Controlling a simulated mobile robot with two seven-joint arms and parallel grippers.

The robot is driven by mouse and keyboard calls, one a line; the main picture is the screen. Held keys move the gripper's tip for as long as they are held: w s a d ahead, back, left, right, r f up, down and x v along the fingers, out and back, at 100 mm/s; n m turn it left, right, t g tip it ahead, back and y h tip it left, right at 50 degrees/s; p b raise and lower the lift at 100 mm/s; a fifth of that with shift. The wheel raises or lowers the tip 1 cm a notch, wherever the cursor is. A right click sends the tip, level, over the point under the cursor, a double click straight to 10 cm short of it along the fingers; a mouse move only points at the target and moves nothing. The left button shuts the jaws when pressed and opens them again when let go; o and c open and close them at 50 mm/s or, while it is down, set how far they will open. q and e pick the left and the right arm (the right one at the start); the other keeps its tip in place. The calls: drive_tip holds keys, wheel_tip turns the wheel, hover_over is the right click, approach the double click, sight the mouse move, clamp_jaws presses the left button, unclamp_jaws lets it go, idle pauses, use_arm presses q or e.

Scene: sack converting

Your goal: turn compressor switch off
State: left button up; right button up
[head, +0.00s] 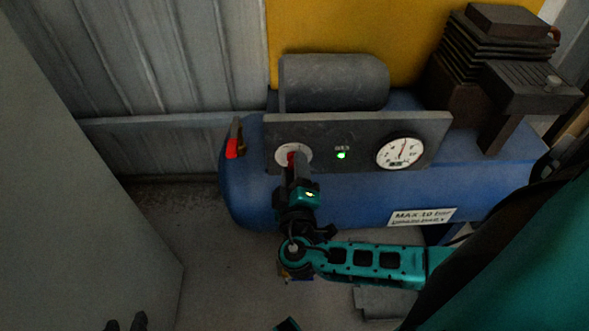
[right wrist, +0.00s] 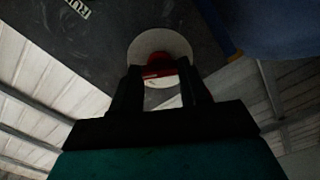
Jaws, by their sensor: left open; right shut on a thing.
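The blue compressor (head: 350,187) has a dark grey panel (head: 372,132) on its front. A red switch knob (head: 291,157) sits on a pale round plate (head: 307,153) at the panel's left end. My right gripper (head: 296,166) reaches up to the knob and is shut on it, partly hiding it. In the right wrist view the red knob (right wrist: 158,70) shows between the fingertips of my right gripper (right wrist: 160,78), in front of the round plate (right wrist: 178,42). My left gripper (head: 126,322) shows only as dark fingertips at the bottom left edge, apart from the compressor.
A green lamp (head: 341,155) is lit beside the knob. A pressure gauge (head: 399,151) is at the panel's right. A red-handled valve (head: 234,142) is at the tank's left end. A grey cabinet-like surface (head: 70,200) stands at the left; grey floor (head: 215,270) lies between.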

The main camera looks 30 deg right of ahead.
drive_tip(key=shift+c, duration=1.1)
drive_tip(key=shift+n, duration=0.3)
drive_tip(key=n+p, duration=0.5)
drive_tip(key=n, duration=0.6)
drive_tip(key=shift+w, duration=0.1)
drive_tip(key=shift+n, duration=0.3)
